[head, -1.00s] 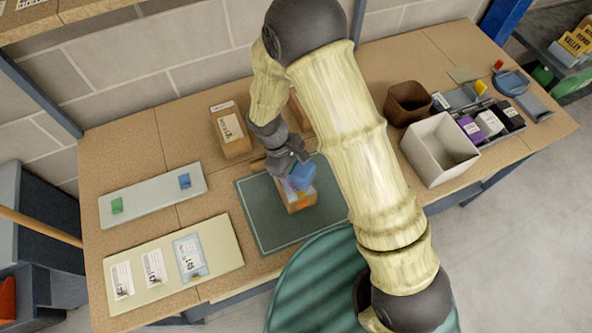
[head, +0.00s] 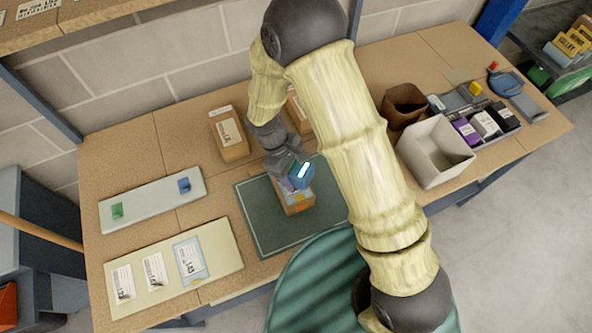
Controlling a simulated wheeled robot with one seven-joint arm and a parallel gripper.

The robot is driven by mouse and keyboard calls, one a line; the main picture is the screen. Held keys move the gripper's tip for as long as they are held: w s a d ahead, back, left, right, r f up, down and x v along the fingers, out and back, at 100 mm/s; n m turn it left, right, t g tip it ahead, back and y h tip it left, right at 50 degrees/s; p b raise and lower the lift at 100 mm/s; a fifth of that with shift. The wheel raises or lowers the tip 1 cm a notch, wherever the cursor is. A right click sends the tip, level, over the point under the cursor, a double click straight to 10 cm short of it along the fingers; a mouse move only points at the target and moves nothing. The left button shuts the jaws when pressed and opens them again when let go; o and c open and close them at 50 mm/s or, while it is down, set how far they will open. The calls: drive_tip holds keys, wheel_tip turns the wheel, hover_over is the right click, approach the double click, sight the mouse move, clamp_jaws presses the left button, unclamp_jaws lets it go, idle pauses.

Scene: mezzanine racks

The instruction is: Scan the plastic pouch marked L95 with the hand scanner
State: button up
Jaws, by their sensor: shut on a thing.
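My gripper (head: 284,163) is shut on a blue device with a bright white strip, which looks like the hand scanner (head: 301,174). It is held just over a small brown box (head: 297,200) on the dark green mat (head: 262,222); whether they touch I cannot tell. A pale board (head: 212,284) at the front left bears three white-labelled items. The right one (head: 190,260) has a bluish clear border like a plastic pouch; its mark looks like 143. The middle one (head: 155,271) and left one (head: 123,284) have marks too small to read surely. I cannot make out L95.
Cartons (head: 229,133) stand behind the mat. A white bin (head: 435,153) and a brown bin (head: 404,103) stand right of my arm.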

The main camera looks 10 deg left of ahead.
sight(295, 166)
drive_tip(key=shift+s+a+r+p, duration=0.1)
drive_tip(key=shift+r+p, duration=0.25)
drive_tip(key=shift+r, duration=0.2)
drive_tip(key=shift+s+a+r+p, duration=0.1)
drive_tip(key=shift+r+p, duration=0.25)
drive_tip(key=shift+r, duration=0.2)
drive_tip(key=shift+w+d+r+p, duration=0.1)
drive_tip(key=shift+d+r+p, duration=0.05)
drive_tip(key=shift+r+p, duration=0.95)
drive_tip(key=shift+w+r, duration=0.1)
